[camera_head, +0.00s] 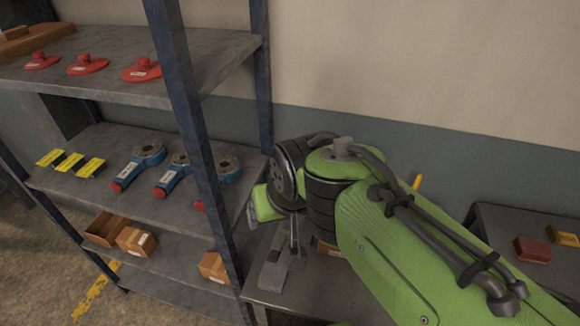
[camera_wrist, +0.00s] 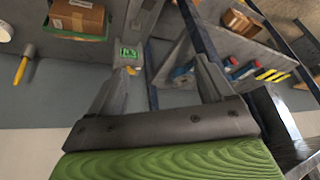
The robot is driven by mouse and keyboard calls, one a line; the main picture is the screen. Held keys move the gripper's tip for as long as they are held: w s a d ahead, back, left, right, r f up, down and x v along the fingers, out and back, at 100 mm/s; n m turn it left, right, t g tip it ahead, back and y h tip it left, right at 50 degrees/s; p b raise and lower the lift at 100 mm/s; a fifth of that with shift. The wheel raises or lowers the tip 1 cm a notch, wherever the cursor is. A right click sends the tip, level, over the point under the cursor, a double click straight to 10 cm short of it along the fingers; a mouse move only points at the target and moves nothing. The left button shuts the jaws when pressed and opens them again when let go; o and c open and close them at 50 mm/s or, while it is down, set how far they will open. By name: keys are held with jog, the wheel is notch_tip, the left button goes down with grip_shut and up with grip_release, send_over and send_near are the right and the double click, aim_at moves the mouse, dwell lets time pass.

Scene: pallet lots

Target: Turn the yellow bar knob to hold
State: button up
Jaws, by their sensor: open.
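In the wrist view a small grey box with a lit green display (camera_wrist: 128,53) stands on the grey bench. A small yellow piece, apparently the bar knob (camera_wrist: 131,71), shows just below the display, beside the tip of my left finger and partly hidden by it. Its setting cannot be read. My gripper (camera_wrist: 163,64) is open, with its fingers wide apart and nothing between them. The box and the knob sit toward the left finger, off the middle of the gap. In the head view my arm hides most of the gripper; the knob cannot be made out there.
A blue-post shelf (camera_head: 190,120) stands at left with red lids, blue tools, yellow blocks and cartons. A cardboard box (camera_wrist: 77,18) in a green tray and a yellow-handled tool (camera_wrist: 22,66) are near the display box. Another table (camera_head: 500,225) at right holds small blocks.

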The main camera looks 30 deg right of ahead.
jog(key=w+d+f+m+g+h+p, duration=0.1)
jog(key=w+d+f+m+p, duration=0.25)
jog(key=w+d, duration=0.55)
jog(key=w+d+f+m+g+h+p, duration=0.1)
jog(key=w+d+f+m+h+p, duration=0.2)
jog(key=w+d, duration=0.6)
jog(key=shift+y, duration=0.7)
jog(key=x, duration=0.5)
jog(key=w+a+x, duration=0.1)
jog(key=x, duration=0.4)
jog(key=a+x, duration=0.1)
jog(key=x, duration=0.4)
jog(key=shift+w+a+f+p, duration=0.1)
jog(key=shift+w+f+p, duration=0.15)
jog(key=shift+p, duration=0.05)
jog(key=c, duration=1)
jog(key=shift+c, duration=0.2)
